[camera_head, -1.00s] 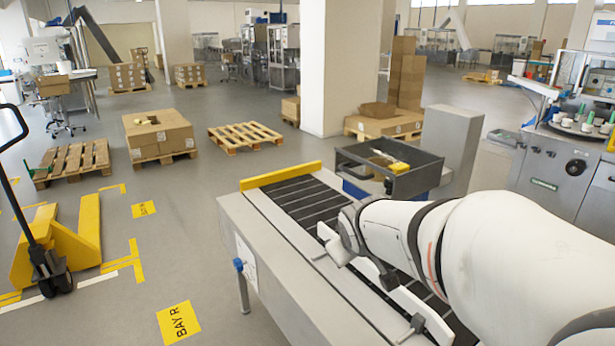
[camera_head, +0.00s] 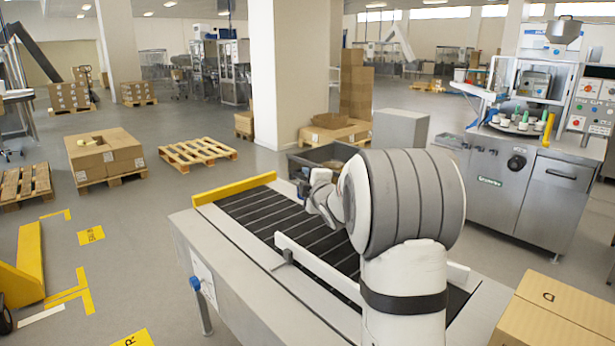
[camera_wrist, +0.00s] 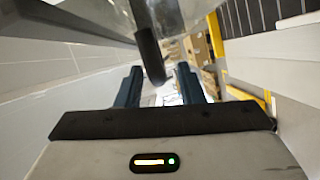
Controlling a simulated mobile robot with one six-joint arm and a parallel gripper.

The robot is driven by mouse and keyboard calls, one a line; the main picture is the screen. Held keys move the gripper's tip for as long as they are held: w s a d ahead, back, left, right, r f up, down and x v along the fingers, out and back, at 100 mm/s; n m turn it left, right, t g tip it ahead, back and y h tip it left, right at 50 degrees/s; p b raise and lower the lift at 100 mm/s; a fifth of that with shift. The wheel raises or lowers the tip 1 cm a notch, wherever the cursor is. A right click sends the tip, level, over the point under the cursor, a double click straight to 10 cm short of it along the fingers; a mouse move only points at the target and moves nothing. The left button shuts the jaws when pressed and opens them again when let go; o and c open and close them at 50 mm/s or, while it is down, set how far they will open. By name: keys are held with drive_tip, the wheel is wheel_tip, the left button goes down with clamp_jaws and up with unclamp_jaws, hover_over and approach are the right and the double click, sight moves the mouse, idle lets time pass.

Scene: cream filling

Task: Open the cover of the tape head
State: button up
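I cannot clearly pick out the tape head or its cover. In the wrist view my gripper (camera_wrist: 160,86) is open, its two blue-grey fingers apart. A dark rounded bar (camera_wrist: 151,55) shows in front of and between the fingers, below a grey, partly see-through surface (camera_wrist: 80,15). I cannot tell whether this belongs to the tape head, and no grip on it shows. In the head view my arm reaches over a dark belt conveyor (camera_head: 262,212). Its end is small there and partly hidden by the arm.
A yellow bar (camera_head: 234,188) crosses the conveyor's far end, and a pale guide rail (camera_head: 318,266) runs along it. A dark grey bin (camera_head: 300,163) stands beyond, partly behind my arm. A cardboard box (camera_head: 550,315) is at front right. A filling machine (camera_head: 515,180) stands at right.

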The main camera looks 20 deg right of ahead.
drive_tip(key=shift+w+f, duration=0.1)
drive_tip(key=shift+w, duration=1.2)
drive_tip(key=shift+c, duration=0.4)
clamp_jaws()
